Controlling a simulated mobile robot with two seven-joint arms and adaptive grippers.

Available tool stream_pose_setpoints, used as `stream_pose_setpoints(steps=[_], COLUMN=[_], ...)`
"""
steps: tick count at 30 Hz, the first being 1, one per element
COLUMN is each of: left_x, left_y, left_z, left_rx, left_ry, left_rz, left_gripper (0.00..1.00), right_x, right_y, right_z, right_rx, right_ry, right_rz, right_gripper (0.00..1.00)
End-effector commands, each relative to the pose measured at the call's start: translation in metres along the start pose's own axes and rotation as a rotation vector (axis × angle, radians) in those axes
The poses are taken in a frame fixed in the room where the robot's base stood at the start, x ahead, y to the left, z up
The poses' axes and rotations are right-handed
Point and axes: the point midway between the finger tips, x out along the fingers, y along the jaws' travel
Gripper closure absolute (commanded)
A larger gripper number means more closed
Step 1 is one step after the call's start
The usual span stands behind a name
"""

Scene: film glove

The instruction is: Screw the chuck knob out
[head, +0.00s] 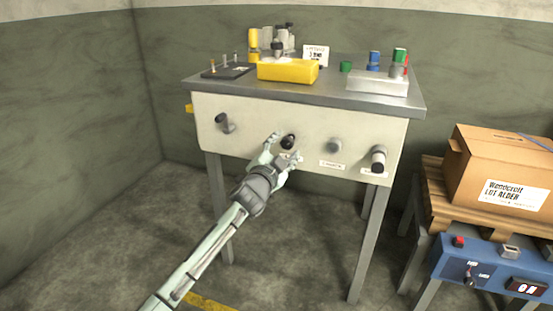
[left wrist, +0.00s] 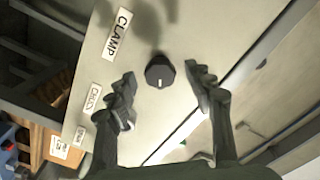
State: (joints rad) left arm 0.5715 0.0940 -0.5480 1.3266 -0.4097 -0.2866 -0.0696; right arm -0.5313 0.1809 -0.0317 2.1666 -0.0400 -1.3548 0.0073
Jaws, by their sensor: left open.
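A dark round knob (head: 288,142) sticks out of the pale front panel of the workbench. In the left wrist view the black knob (left wrist: 160,71) shows a white pointer line on its face. My left gripper (head: 283,148) is open at the panel, with one finger on each side of this knob. In the left wrist view the gripper (left wrist: 158,88) has visible gaps between both fingers and the knob. A label reading CLAMP (left wrist: 117,35) and a second, partly covered label (left wrist: 95,98) are near it; I cannot tell which label belongs to the knob. My right gripper is not in view.
A yellow tray (head: 287,71) and a grey block (head: 377,82) stand on top. A cardboard box (head: 500,165) and blue control unit (head: 490,268) are at right.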

Motion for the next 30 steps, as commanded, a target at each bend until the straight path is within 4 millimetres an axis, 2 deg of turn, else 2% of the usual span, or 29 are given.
stream_pose_setpoints(steps=[1, 6, 12, 17, 25, 30], left_x=[-0.013, -0.05, -0.081, -0.091, -0.092, -0.097], left_y=[0.001, 0.001, 0.001, 0.0, 0.0, 0.006], left_z=[0.002, 0.001, 0.001, 0.0, 0.0, 0.0], left_rx=[0.001, 0.0, -0.001, -0.001, 0.0, -0.018], left_ry=[0.0, -0.001, 0.0, 0.0, -0.001, 0.013], left_rz=[0.001, 0.002, 0.0, 0.0, 0.0, 0.003], left_gripper=[0.47, 0.47, 0.47, 0.47, 0.47, 0.47], right_x=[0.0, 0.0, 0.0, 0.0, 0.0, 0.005], right_y=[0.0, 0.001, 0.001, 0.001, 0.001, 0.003], right_z=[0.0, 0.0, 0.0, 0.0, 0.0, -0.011], right_rx=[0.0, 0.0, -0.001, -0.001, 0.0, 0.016], right_ry=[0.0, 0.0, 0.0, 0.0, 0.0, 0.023], right_rz=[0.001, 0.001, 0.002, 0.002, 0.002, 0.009], right_gripper=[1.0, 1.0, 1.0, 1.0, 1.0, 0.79])
